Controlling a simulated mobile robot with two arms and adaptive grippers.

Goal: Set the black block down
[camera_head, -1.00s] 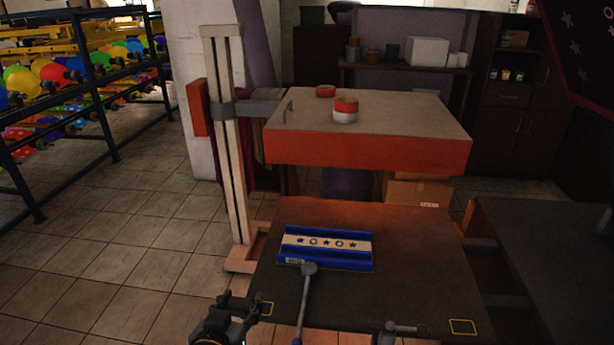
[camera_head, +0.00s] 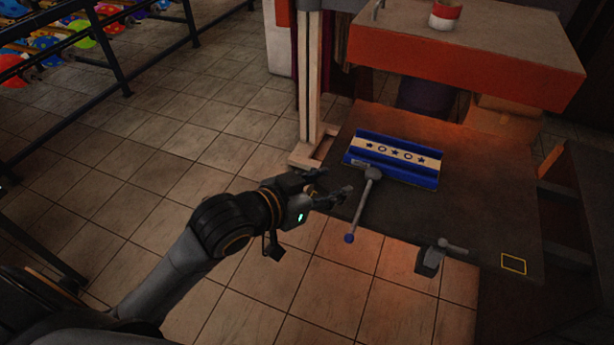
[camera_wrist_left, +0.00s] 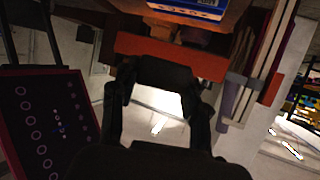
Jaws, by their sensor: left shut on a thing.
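My left gripper (camera_head: 332,188) reaches in from the left, over the table's front left corner, just left of a grey lever. In the left wrist view its two fingers close on a dark block (camera_wrist_left: 165,73), which I take for the black block. In the head view the block is hard to tell from the dark fingers, and I cannot tell whether it touches the table. The dark table (camera_head: 470,215) has a yellow square outline (camera_head: 513,264) at its right front. My right gripper is not in view.
A blue tray with a white starred band (camera_head: 395,152) lies on the table. The grey lever (camera_head: 366,200) with a blue knob sticks out over the front edge. A small dark clamp-like part (camera_head: 428,262) sits at the front edge. An orange-fronted upper platform (camera_head: 450,70) stands behind.

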